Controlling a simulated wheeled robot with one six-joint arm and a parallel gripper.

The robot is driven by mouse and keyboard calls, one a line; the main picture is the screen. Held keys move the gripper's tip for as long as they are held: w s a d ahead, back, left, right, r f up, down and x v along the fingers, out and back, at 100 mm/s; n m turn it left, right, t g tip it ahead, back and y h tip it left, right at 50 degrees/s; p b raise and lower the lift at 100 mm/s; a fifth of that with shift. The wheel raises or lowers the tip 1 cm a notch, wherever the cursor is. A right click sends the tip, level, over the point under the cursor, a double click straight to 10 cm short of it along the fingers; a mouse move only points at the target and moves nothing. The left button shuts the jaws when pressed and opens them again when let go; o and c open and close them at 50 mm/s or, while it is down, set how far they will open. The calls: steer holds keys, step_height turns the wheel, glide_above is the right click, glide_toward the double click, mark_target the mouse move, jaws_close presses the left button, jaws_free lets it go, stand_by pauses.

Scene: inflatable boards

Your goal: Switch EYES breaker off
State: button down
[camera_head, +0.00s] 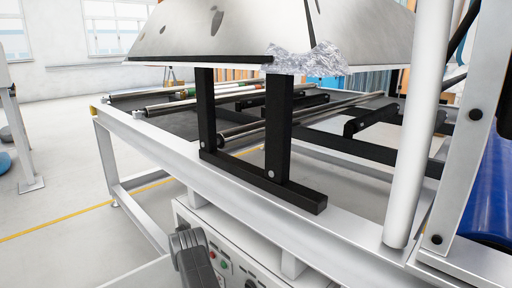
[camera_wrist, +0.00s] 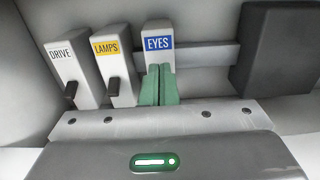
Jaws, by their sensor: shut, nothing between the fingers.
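The EYES breaker (camera_wrist: 158,42) is a white block with a blue label, the rightmost of three in the wrist view. My gripper (camera_wrist: 158,70) has green fingers pressed together just below that label, in front of the breaker's lower face. The fingers hide the EYES lever, so I cannot tell its position or whether they touch it. The breakers and fingertips cannot be made out in the head view.
The LAMPS breaker (camera_wrist: 108,52), yellow label, and the DRIVE breaker (camera_wrist: 66,62), white label, stand to the left with dark levers low. A dark box (camera_wrist: 280,50) is at right. The head view shows a white machine frame (camera_head: 160,140) above a button panel (camera_head: 225,255).

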steer(key=shift+f, duration=0.15)
steer(key=r+v, duration=0.1)
steer(key=v, duration=1.6)
steer(key=shift+r, duration=0.2)
stand_by(1.2)
steer(key=x, duration=0.9)
stand_by(0.3)
